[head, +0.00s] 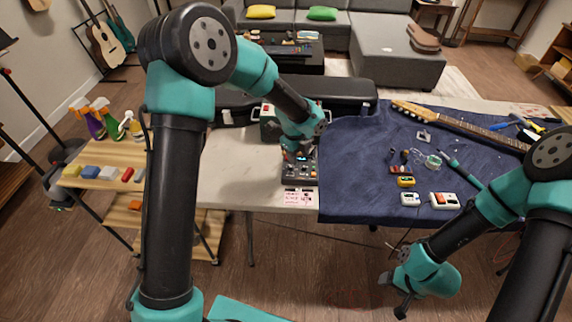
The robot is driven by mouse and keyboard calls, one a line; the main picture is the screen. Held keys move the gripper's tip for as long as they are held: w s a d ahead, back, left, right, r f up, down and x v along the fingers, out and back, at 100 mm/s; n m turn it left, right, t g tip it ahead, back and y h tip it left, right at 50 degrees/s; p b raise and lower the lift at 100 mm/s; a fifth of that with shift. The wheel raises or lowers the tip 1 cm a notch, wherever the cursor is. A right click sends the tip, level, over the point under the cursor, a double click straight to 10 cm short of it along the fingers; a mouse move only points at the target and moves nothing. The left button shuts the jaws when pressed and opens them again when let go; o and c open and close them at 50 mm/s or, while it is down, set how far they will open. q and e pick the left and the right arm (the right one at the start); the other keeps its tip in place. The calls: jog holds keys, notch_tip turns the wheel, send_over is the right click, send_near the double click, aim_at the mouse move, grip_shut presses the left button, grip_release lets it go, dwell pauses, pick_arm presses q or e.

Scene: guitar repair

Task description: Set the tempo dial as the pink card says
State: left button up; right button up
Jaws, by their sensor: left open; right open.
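A dark device with several small knobs and buttons (301,173) sits on the pale tabletop. I cannot tell which knob is the tempo dial at this size. The pink card (299,198) lies just in front of the device, near the table's front edge; its writing is too small to read. My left gripper (296,157) is open, pointing down right over the back part of the device and hiding some of it. I cannot tell whether it touches a knob. My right gripper (392,292) is open and empty, low in front of the table, away from the device.
A dark blue cloth (350,165) covers the right of the table. On it lie a guitar neck (470,130), a yellow device (405,181), white devices (443,200) and small parts. The pale tabletop (235,170) to the left is clear.

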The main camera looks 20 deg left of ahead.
pick_arm(q)
notch_tip(320, 180, up, 8)
jog(key=y, duration=0.1)
send_over(290, 166)
jog(key=shift+r+m, duration=0.15)
jog(key=shift+m, duration=0.15)
notch_tip(290, 166, down, 18)
jog(key=shift+r, duration=0.25)
jog(key=shift+c, duration=0.4)
grip_shut()
